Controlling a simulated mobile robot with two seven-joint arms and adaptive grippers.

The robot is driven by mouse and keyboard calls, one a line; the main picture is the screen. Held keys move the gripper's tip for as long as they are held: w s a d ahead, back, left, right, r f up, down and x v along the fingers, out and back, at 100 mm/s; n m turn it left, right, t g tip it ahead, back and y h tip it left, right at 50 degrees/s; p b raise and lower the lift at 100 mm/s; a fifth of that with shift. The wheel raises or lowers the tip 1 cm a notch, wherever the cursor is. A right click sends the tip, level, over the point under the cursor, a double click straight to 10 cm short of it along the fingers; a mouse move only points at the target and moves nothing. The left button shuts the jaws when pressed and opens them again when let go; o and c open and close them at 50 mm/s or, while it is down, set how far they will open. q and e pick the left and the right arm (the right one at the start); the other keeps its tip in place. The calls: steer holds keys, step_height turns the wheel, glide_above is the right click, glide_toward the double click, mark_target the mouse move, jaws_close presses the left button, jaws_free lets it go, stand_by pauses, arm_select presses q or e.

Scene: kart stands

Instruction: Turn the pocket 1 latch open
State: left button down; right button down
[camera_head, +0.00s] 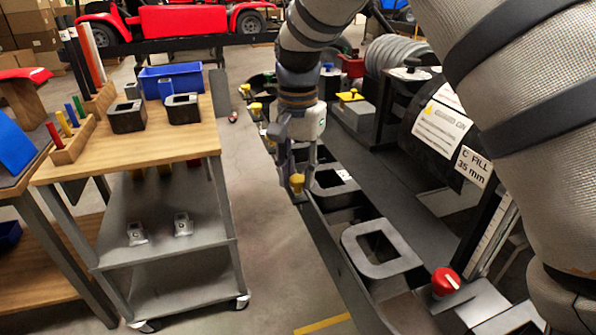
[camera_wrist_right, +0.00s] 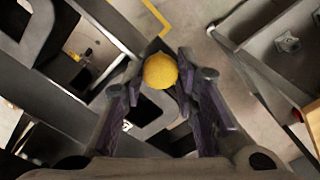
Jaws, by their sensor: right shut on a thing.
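My right gripper (camera_head: 298,180) points down at the edge of the kart's long dark side rail, beside a square grey pocket frame (camera_head: 336,188). It is shut on a yellow latch knob (camera_head: 297,184), which shows from above between the two fingers in the right wrist view (camera_wrist_right: 160,71). The fingers (camera_wrist_right: 160,85) stand on either side of the knob. The latch's lower part is hidden, and I cannot read a pocket number. More yellow knobs (camera_head: 255,107) sit farther along the rail. My left gripper is not in view.
A larger grey pocket frame (camera_head: 382,248) and a red knob (camera_head: 445,281) lie nearer on the kart. A wooden-topped cart (camera_head: 130,160) with a blue bin (camera_head: 172,82) and dark blocks stands left. Bare floor (camera_head: 262,245) separates them.

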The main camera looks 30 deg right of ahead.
mark_target(298, 178)
steer(key=c, duration=1.2)
jaws_free()
steer(key=shift+c, duration=0.2)
step_height(298, 178, up, 12)
